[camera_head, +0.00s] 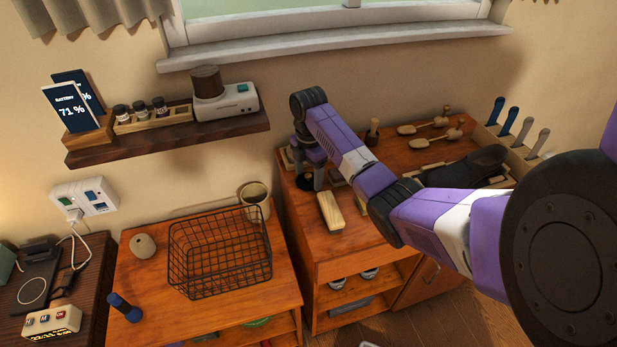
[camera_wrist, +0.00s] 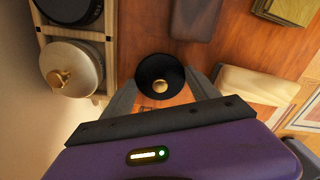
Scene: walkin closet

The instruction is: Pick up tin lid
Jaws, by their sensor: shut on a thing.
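The tin lid, a round black disc with a gold knob (camera_wrist: 160,79), sits between the two grey fingers of my gripper (camera_wrist: 164,92) in the wrist view. The fingers are shut on it from both sides. In the head view my gripper (camera_head: 312,180) points down at the left end of the orange wooden cabinet top, and the black lid (camera_head: 304,183) shows low beside the fingers. Whether the lid touches the wood or is just above it I cannot tell.
A pale wooden block (camera_wrist: 257,84) and a dark brown block (camera_wrist: 195,18) lie close by. A cream-lidded tin (camera_wrist: 72,68) and a black one (camera_wrist: 68,8) stand in a wooden rack. A wire basket (camera_head: 220,255) stands on the lower cabinet at left.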

